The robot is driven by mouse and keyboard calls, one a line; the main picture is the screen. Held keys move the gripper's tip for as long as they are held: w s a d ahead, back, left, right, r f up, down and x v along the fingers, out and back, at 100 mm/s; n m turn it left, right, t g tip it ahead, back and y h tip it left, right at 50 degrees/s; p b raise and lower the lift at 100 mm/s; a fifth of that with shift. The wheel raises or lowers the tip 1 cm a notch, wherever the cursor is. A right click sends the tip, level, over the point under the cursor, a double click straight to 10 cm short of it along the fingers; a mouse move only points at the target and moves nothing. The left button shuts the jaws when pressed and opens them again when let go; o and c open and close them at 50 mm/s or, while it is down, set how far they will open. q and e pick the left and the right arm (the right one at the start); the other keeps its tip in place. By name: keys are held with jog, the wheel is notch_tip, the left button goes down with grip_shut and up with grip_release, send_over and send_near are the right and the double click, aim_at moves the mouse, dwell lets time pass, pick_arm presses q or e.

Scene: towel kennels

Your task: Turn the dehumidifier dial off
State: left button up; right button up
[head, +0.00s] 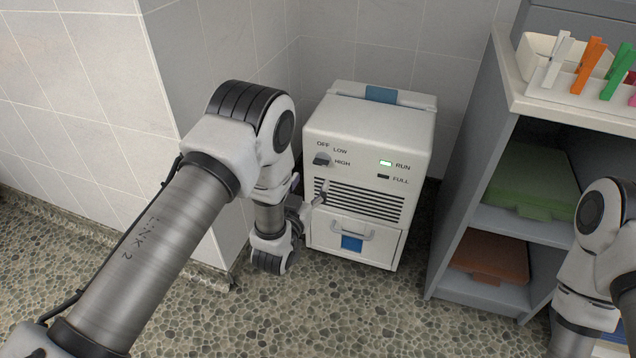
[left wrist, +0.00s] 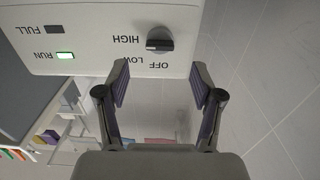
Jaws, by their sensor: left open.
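The white dehumidifier (head: 375,125) stands on the floor against the tiled wall. Its dark dial (head: 322,159) is on the upper left of the front, with OFF, LOW and HIGH marked around it. In the left wrist view, upside down, the dial (left wrist: 160,40) appears to have its bar lying towards HIGH. The RUN lamp (head: 385,163) glows green and the FULL lamp (head: 383,177) is dark. My left gripper (head: 310,203) is in front of the grille's left side, below the dial. Its two fingers (left wrist: 153,84) are apart, with nothing between them. My right gripper is out of view.
A grey shelf unit (head: 470,190) stands to the right, with a green folded towel (head: 530,178) and a brown one (head: 490,257). A tiled wall corner (head: 180,60) is close on the left.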

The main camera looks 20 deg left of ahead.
aim_at(320, 165)
pick_arm(q)
jog(key=w+b, duration=0.2)
jog(key=w, duration=0.5)
jog(key=shift+w+d+r+b, duration=0.1)
jog(key=shift+w+d+b, duration=0.05)
jog(key=shift+b, duration=0.25)
jog(key=c, duration=1.1)
